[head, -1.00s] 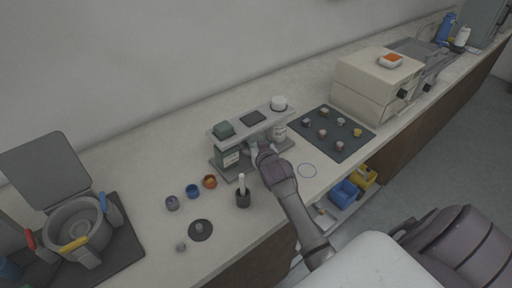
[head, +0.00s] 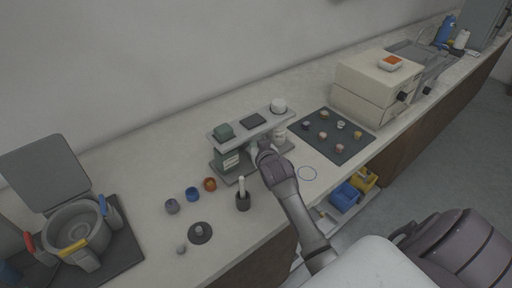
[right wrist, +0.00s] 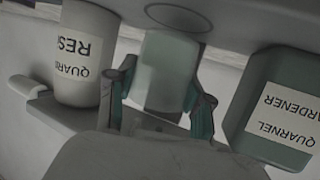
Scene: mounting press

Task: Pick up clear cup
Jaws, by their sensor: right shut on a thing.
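The clear cup (right wrist: 166,72) shows in the right wrist view as a pale, see-through cup between the two teal fingers. My right gripper (right wrist: 160,95) is shut on it. In the head view my right gripper (head: 262,152) reaches in under the top shelf of a small grey stand (head: 240,135), and the cup is mostly hidden there. A green hardener bottle (right wrist: 282,105) is on one side of the cup and a white resin bottle (right wrist: 82,60) on the other, both apart from the fingers. My left gripper is not in view.
A dark mat (head: 332,150) with several small pieces lies right of the stand. A black holder (head: 243,201) with a white stick, and small blue (head: 193,194) and orange (head: 210,184) cups, stand in front-left. A beige machine (head: 377,85) is further right.

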